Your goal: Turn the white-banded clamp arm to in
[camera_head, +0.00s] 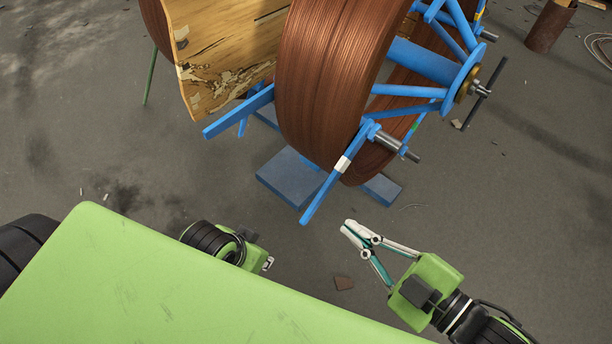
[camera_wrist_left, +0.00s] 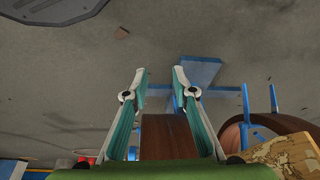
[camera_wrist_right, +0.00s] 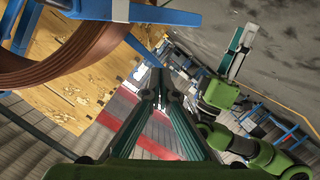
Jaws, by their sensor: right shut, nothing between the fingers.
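The white-banded clamp arm (camera_head: 322,193) is a blue bar on the front of the blue spoked wheel. It slants down and left from its pivot, past the coil's lower edge, with a white band (camera_head: 343,164) midway. A blue bar with a white band (camera_wrist_right: 120,10) also crosses the top of the right wrist view. My right gripper (camera_head: 347,228) is shut and empty, below and right of the clamp arm's free end, apart from it. My left gripper (camera_wrist_left: 160,78) is open and empty in the left wrist view; in the head view my green body partly hides it.
The brown coil (camera_head: 325,75) stands on the blue frame with blue foot plates (camera_head: 290,178). A worn wooden panel (camera_head: 225,50) is behind it. A second spoke arm carries a metal pin (camera_head: 388,142). Grey floor (camera_head: 500,200) to the right is mostly clear.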

